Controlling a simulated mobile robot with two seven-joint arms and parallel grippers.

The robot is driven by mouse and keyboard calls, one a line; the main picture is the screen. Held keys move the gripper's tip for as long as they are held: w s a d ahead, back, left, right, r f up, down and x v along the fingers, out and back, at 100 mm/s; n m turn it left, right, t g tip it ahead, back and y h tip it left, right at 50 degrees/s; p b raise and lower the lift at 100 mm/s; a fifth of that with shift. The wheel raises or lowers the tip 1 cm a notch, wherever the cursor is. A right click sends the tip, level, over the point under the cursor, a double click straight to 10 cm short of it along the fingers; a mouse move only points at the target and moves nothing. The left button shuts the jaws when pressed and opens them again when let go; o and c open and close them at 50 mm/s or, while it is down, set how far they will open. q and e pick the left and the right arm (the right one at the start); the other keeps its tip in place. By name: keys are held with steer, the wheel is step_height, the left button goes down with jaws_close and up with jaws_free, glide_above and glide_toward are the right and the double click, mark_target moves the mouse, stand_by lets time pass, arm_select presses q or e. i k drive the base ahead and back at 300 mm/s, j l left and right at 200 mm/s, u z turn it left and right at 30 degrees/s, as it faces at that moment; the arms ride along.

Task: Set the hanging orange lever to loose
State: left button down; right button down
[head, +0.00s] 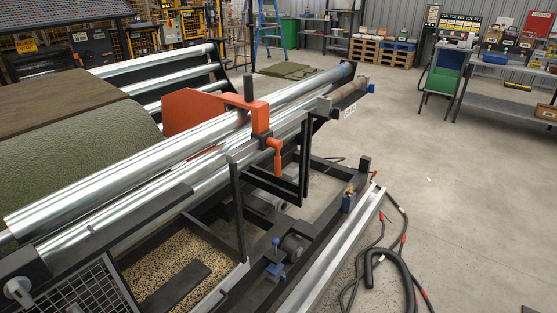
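The orange lever (277,157) hangs down at the right end of an orange bracket (261,118), in front of the shiny metal rollers. A dark upright post (248,88) stands on top of the bracket. A larger orange plate (193,109) sits behind the rollers to its left. I cannot tell the lever's setting from its position. Neither of my grippers shows in the head view.
Shiny rollers (130,165) cross the machine beside green turf (80,150). A dark frame (237,215) stands just below the lever. A black hose (398,265) and cables lie on the floor at right. Open concrete floor (470,190) extends beyond.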

mark_target(277, 144)
steer(key=i+l, duration=0.4)
steer(key=i, duration=0.2)
steer(key=i+l+u, duration=0.15)
steer(key=i+l, duration=0.2)
steer(key=i, duration=0.2)
